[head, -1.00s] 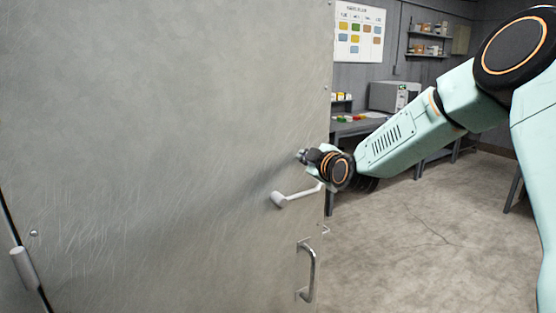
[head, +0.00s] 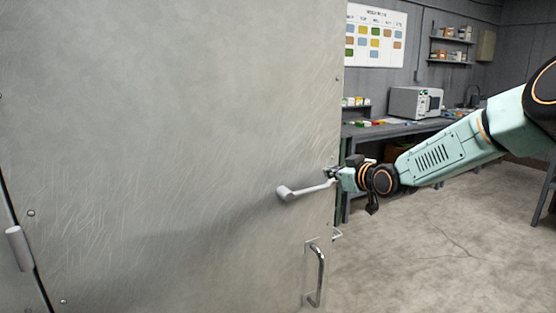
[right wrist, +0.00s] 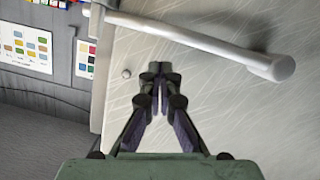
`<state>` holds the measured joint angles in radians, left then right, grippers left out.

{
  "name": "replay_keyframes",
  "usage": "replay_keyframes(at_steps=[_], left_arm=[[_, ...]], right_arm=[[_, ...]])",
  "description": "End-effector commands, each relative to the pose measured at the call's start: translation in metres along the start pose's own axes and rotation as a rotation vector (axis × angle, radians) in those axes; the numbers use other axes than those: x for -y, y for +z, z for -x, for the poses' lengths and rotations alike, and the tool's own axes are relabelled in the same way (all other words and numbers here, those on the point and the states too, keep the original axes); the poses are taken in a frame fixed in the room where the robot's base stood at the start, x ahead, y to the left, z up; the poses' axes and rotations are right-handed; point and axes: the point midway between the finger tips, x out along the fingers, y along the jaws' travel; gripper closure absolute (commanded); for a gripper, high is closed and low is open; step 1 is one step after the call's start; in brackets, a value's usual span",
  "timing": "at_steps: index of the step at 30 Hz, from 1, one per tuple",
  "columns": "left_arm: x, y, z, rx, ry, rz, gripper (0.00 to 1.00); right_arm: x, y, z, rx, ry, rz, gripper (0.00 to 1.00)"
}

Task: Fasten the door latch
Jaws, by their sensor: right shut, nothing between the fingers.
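The door (head: 170,130) is a large scratched grey panel filling the left of the head view. Its latch lever (head: 312,189) is a pale bar with a thick rounded left end, running nearly level and slightly up to the door's right edge. My right gripper (head: 329,173) is shut and empty, close to the lever's right end. In the right wrist view, the shut fingertips (right wrist: 158,75) are over the door face, and the lever (right wrist: 195,40) runs beyond them; I cannot tell whether they touch. My left gripper is not in view.
A metal pull handle (head: 318,275) is below the lever. A small hook-like fitting (head: 337,234) sticks out at the door's edge. A workbench (head: 400,128) with a grey box-shaped appliance (head: 415,102) stands behind. The floor (head: 440,240) at right is clear.

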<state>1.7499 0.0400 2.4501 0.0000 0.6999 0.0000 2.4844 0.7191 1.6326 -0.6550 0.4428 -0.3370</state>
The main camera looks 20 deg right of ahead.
Motion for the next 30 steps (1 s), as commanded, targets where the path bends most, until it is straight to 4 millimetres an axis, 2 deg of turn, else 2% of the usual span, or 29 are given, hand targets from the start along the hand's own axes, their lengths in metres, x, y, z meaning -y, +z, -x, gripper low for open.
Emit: replay_keyframes(at_steps=[3,9,30], left_arm=[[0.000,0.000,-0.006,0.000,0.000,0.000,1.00],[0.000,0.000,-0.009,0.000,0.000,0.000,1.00],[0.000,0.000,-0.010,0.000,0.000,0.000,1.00]], right_arm=[[0.001,0.011,-0.003,0.001,0.001,0.001,1.00],[0.001,0.019,-0.005,0.000,0.001,0.001,1.00],[0.001,0.024,-0.006,0.003,0.000,0.001,1.00]])
